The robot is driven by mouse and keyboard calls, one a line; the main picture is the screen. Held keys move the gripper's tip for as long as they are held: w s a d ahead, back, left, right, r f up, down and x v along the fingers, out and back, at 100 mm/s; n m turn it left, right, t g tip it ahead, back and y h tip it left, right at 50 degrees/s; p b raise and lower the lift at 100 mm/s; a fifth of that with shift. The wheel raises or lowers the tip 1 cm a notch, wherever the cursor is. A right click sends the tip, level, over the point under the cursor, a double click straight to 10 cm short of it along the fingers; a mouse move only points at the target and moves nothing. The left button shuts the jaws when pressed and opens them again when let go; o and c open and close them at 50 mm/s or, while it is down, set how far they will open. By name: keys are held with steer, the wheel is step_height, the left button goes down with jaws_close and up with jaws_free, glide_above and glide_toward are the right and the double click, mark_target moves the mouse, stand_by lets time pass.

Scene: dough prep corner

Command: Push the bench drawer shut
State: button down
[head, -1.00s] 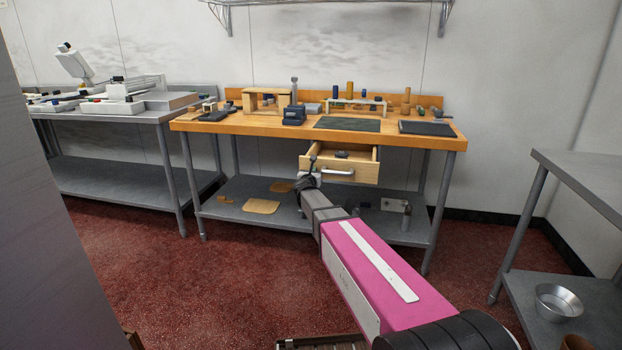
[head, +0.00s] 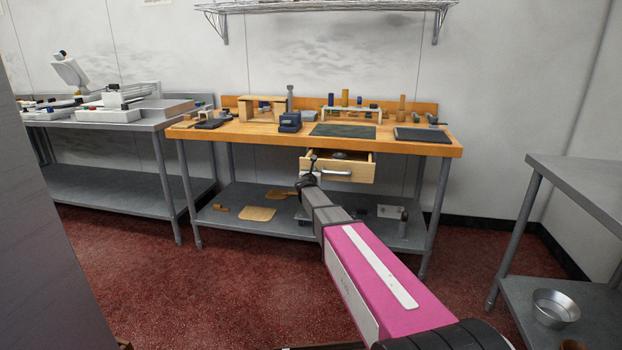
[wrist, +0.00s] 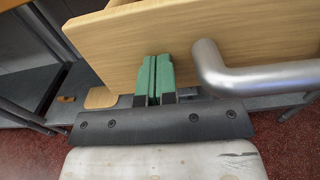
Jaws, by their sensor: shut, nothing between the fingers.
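The bench drawer (head: 352,169) is light wood with a grey metal handle (head: 337,173). It stands partly out from under the wooden bench top (head: 250,131), with a dark item inside. In the wrist view the drawer front (wrist: 120,42) fills the upper part, and the handle (wrist: 250,76) is to the right of the fingers. My gripper (wrist: 155,72) is shut, its green fingertips together at the drawer front, left of the handle. Nothing is between them. I cannot tell whether they touch the wood. In the head view my gripper (head: 312,163) is small and partly hidden by my arm.
The bench top holds a dark mat (head: 343,131), a black tray (head: 423,134) and small wooden racks. A lower shelf (head: 230,205) carries boards. A grey table with a metal bowl (head: 556,307) stands at the right. The red floor in front is clear.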

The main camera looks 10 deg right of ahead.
steer(key=x, duration=1.5)
steer(key=shift+w+d, duration=0.1)
steer(key=shift+w, duration=0.15)
steer(key=shift+w, duration=0.15)
steer(key=v, duration=1.5)
steer(key=s+a+f+n+g+y, duration=0.25)
steer(key=s+f+n+y, duration=0.3)
steer(key=s+n, duration=0.6)
steer(key=s+a+f+n+g+y, duration=0.2)
steer(key=s+f+n+g+y, duration=0.2)
steer(key=s+f+n, duration=0.55)
steer(key=s+d+f+n+g+h, duration=0.1)
steer(key=s+d+n+g, duration=0.1)
steer(key=s+n, duration=0.4)
steer(key=s+d+f+n+g+h, duration=0.1)
steer(key=s+n+g, duration=0.4)
steer(key=s, duration=0.8)
steer(key=s+d+f+n+g+h, duration=0.2)
steer(key=s+d+n, duration=0.3)
steer(key=s, duration=0.5)
steer(key=n+g, duration=0.1)
steer(key=n, duration=0.1)
steer(key=shift+s+f+n+g, duration=0.15)
steer(key=shift+s+n+g, duration=0.05)
steer(key=shift+n+g, duration=0.15)
